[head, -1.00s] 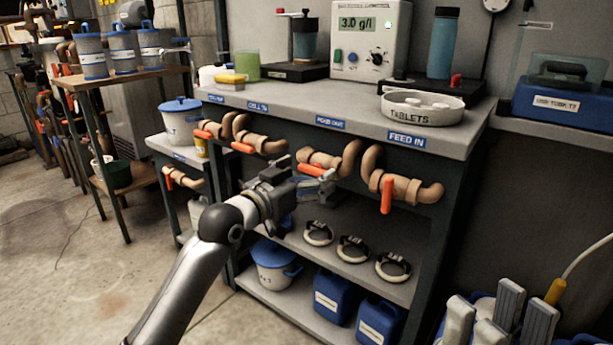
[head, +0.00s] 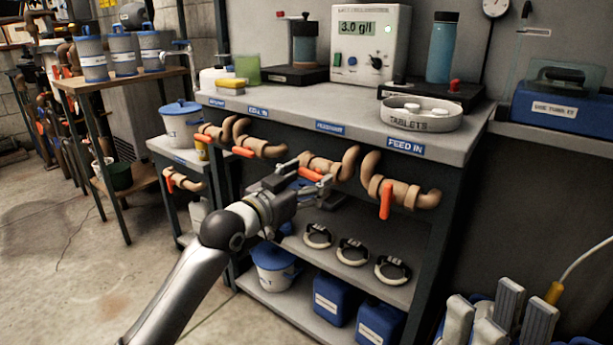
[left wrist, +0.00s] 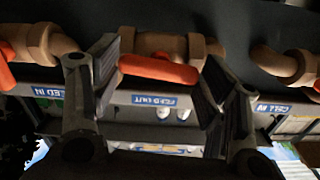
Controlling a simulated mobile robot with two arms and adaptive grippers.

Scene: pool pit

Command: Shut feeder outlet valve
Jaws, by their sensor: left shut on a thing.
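The feeder outlet valve is a tan pipe fitting (head: 328,166) with an orange lever (head: 311,174) under the bench edge, below a blue label. In the left wrist view the orange lever (left wrist: 158,68) lies along the pipe, above an upside-down FEED OUT label (left wrist: 162,100). My left gripper (head: 322,181) is at this lever. In the left wrist view its two fingers (left wrist: 160,82) stand at either end of the lever, shut on it. The fingers partly hide the valve in the head view.
The FEED IN valve lever (head: 386,199) hangs down close on the right. Another orange lever (head: 243,152) lies along its pipe on the left. The lower shelf (head: 330,255) holds several ring-shaped things. The bench top (head: 290,112) overhangs the valves.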

